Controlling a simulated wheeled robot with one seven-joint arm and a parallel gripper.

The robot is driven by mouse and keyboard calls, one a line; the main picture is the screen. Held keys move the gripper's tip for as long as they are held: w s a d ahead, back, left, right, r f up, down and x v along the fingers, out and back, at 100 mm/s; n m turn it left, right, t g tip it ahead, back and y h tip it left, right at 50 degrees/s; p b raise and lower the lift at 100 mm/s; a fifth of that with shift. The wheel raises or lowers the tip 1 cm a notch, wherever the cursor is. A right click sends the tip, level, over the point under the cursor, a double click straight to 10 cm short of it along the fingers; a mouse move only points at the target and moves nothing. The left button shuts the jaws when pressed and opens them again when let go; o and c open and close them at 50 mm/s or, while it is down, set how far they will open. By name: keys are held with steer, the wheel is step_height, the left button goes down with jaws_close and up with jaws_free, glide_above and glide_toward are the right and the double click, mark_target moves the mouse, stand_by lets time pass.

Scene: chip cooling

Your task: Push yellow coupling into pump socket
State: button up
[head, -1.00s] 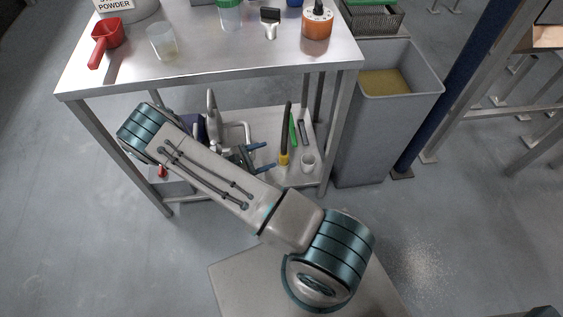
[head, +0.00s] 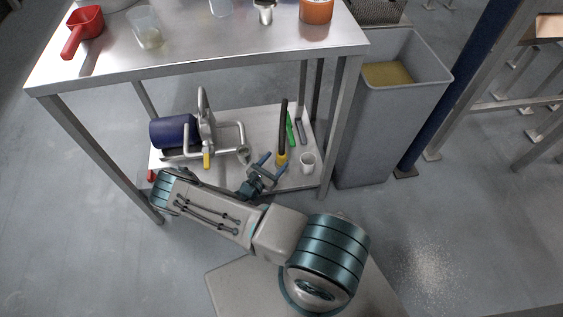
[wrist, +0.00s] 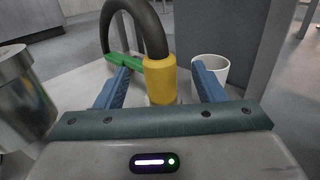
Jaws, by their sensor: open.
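The yellow coupling (head: 281,158) sits at the lower end of a black hose (head: 283,125) on the bench's lower shelf. In the wrist view the coupling (wrist: 160,76) is upright, and the hose arches up from its top. My gripper (head: 273,163) is open just in front of it. In the wrist view its blue fingers (wrist: 160,70) are on either side of the coupling, with gaps visible on both sides. The pump (head: 172,132) has a blue body and grey pipes, left on the shelf. A metal cylinder at the wrist view's left edge (wrist: 20,95) is blurred. I cannot clearly make out the socket opening.
A white cup (head: 308,162) stands right of the coupling, and a green object (head: 291,128) lies behind it. The steel table top (head: 200,62) and its legs frame the shelf. A grey bin (head: 375,130) stands to the right. The shelf front is open.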

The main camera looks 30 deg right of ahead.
mark_target(284, 151)
steer(key=b+x, duration=0.2)
steer(key=x, duration=0.4)
steer(key=shift+w+d, duration=0.2)
steer(key=shift+d, duration=0.05)
steer(key=c, duration=1.2)
steer(key=shift+r, duration=0.25)
